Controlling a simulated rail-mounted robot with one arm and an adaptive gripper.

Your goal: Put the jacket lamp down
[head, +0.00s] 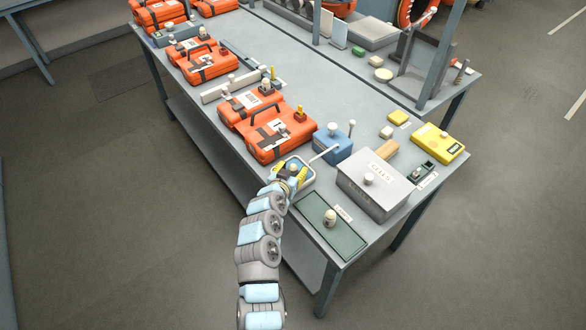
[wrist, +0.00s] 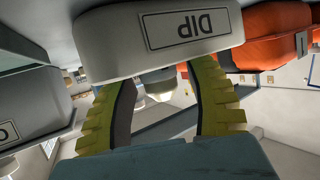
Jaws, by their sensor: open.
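My gripper (head: 292,170) is over a pale tray (head: 309,184) near the front edge of the bench. In the wrist view its two yellow fingers (wrist: 160,78) stand apart, open. A small pale rounded thing (wrist: 157,86) shows between them, beneath the grey rim labelled DIP (wrist: 188,26). I cannot tell whether it touches either finger. No label marks which thing is the jacket lamp. A cream domed piece (head: 330,217) stands upright on a green mat (head: 345,238) to the right of my gripper; it may be a lamp.
A grey lidded box (head: 375,194) stands right of my gripper and a blue box (head: 332,148) just behind it. Orange cases (head: 268,133) line the bench to the left. A yellow meter (head: 438,144) lies at the far right. Uprights of a rack (head: 446,55) rise behind.

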